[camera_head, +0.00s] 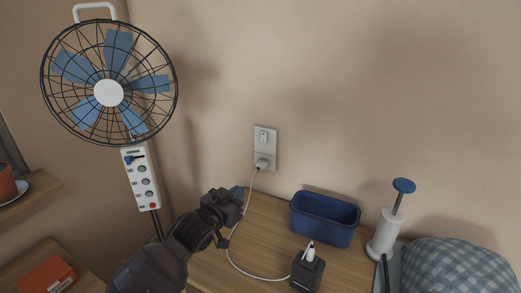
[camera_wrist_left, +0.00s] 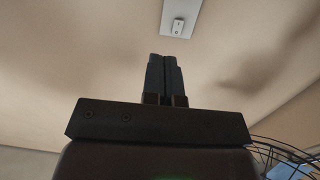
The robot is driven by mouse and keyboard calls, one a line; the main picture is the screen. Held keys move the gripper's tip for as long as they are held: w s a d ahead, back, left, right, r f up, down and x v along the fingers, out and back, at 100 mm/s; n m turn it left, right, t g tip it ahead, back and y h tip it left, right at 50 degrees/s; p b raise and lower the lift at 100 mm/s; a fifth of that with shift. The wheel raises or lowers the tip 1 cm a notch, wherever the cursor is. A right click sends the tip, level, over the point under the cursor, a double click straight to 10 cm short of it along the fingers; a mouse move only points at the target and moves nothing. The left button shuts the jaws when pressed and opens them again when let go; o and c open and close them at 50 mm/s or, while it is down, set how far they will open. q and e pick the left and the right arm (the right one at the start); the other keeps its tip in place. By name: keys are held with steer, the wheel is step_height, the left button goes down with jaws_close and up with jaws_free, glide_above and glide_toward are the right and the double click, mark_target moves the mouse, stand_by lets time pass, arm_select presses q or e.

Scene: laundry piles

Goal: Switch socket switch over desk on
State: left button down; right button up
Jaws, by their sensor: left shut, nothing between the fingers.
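The white wall socket (camera_head: 264,148) is on the wall over the desk (camera_head: 215,265). Its upper part holds a small switch (camera_head: 263,137), and a white plug (camera_head: 263,163) with a cable sits in its lower part. I cannot tell the switch position. My left gripper (camera_head: 238,192) is shut and empty, below and left of the socket and apart from it. In the left wrist view the shut fingers (camera_wrist_left: 166,75) point up towards a white plate with a switch (camera_wrist_left: 180,18) at the top edge. My right gripper is not in view.
On the desk are a blue bin (camera_head: 324,219), a black charger block (camera_head: 307,270) and a white dispenser (camera_head: 386,232). A checked cloth (camera_head: 455,268) lies right. The wall above is clear.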

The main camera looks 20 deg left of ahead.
mark_target(263, 141)
arm_select(q)
steer(key=w+a+r+n+b, duration=0.1)
steer(key=w+n, duration=0.3)
steer(key=n, duration=0.5)
steer(key=w+a+r+n+b, duration=0.1)
steer(key=w+r+n, duration=0.3)
steer(key=n, duration=0.6)
steer(key=shift+a+r+y, duration=0.3)
steer(key=shift+a+y, duration=0.1)
steer(key=shift+a, duration=0.5)
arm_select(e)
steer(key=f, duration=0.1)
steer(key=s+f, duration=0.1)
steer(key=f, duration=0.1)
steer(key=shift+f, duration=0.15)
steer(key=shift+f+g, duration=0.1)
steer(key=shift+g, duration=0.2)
